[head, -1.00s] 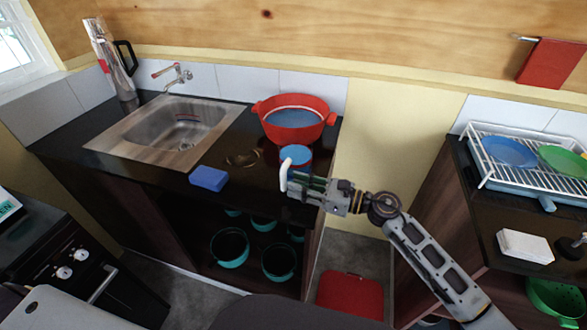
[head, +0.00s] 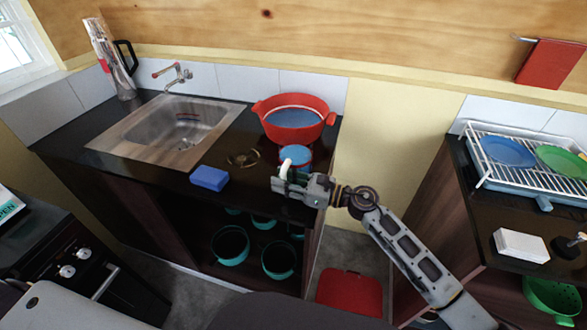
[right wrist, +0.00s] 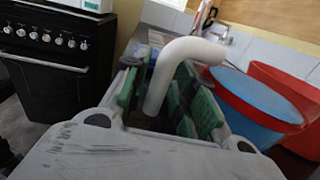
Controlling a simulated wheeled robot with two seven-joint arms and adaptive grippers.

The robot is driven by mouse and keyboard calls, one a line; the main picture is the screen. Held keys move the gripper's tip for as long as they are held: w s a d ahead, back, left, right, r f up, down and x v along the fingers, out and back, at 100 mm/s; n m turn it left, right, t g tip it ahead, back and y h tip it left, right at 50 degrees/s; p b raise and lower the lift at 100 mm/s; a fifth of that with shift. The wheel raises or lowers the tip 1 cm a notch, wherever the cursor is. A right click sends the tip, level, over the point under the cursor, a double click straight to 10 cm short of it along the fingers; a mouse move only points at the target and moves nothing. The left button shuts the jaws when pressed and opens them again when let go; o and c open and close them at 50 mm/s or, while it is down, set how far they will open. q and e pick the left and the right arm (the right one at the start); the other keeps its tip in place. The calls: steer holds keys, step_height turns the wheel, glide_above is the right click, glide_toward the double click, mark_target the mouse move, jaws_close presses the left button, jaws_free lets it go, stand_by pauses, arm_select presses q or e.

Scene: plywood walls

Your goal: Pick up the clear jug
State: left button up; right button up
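A small blue vessel with a white hooked handle (head: 297,153) stands near the counter's front right edge. It looks blue rather than clear, with a red rim in the right wrist view (right wrist: 250,98). My right gripper (head: 290,178) is at its handle side. In the right wrist view the white handle (right wrist: 160,75) passes between the green-padded fingers, with a gap to the right finger, so the gripper (right wrist: 165,95) is open around it. A tall shiny jug with a black handle (head: 108,60) stands at the counter's far left corner. My left gripper is not in view.
A red pot (head: 293,116) stands close behind the blue vessel. A blue sponge (head: 208,178) and a brown ring-shaped thing (head: 243,159) lie to the left. The sink (head: 170,130) is further left. A dish rack (head: 535,172) stands on the right counter.

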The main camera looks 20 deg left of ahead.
steer(key=shift+c, duration=0.3)
steer(key=c, duration=0.5)
jaws_close()
steer(key=shift+r, duration=0.15)
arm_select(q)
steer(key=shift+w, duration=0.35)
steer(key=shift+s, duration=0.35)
